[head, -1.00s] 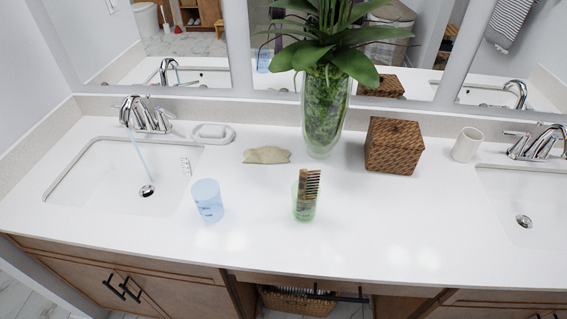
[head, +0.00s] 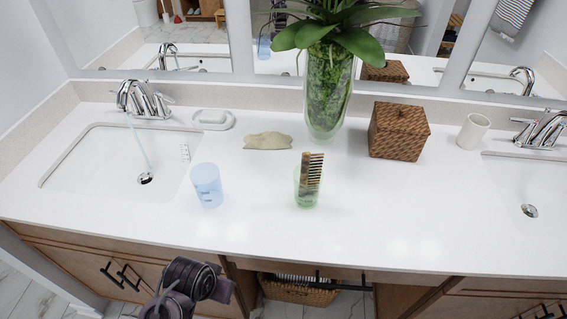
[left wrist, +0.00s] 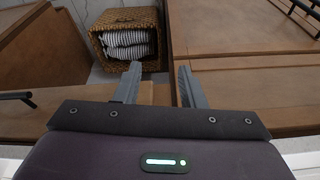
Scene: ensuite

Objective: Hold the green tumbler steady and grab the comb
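The green tumbler (head: 306,196) stands upright near the front middle of the white counter. A brown comb (head: 311,170) stands in it, teeth to the right, its upper part above the rim and its lower end inside. My left gripper (left wrist: 158,86) shows in the left wrist view with its two fingers apart and nothing between them. It faces the cabinet front below the counter. In the head view only part of my left arm shows at the bottom, below the counter edge. My right gripper is in neither view.
A blue cup (head: 207,186) stands left of the tumbler. Behind are a beige object (head: 268,141), a glass vase with a plant (head: 329,100) and a wicker box (head: 398,131). A basket (left wrist: 127,22) sits below the counter. The counter right of the tumbler is clear.

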